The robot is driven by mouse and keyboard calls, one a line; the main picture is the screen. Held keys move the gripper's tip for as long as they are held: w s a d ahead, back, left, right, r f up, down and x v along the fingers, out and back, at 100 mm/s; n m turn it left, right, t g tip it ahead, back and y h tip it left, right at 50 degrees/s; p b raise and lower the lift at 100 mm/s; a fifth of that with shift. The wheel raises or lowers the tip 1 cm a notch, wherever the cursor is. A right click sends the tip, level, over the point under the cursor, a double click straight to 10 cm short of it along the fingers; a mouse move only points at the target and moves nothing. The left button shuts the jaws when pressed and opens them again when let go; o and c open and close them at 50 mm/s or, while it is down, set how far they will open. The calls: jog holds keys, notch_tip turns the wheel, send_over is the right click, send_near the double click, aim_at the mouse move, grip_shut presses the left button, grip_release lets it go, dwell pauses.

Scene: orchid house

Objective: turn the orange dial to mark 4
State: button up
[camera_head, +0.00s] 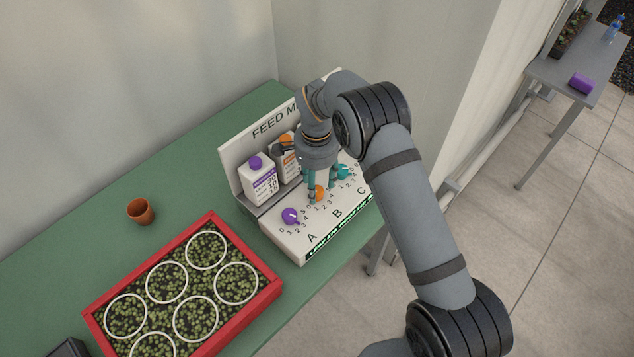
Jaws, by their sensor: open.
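The orange dial (319,194) sits in the middle of the feed panel (290,246), at the column lettered B, with small numbers around it. My gripper (318,190) points down at the panel, with its teal fingers around or just in front of the orange dial. The fingers are apart; I cannot tell whether they touch the dial. They hide part of it, so its pointer and present mark cannot be read. A purple dial (290,216) is at column A on the left. A teal dial (343,172) is at column C on the right, close to my gripper.
A white bottle with a purple cap (259,182) and one with an orange cap (284,160) stand behind the dials. A red tray (247,316) of small plants and a terracotta pot (140,212) are on the green bench (190,178). The bench is clear around the pot.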

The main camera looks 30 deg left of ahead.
jog(key=shift+f, duration=0.75)
jog(key=c, duration=0.3)
jog(key=c, duration=0.8)
jog(key=shift+c, duration=0.4)
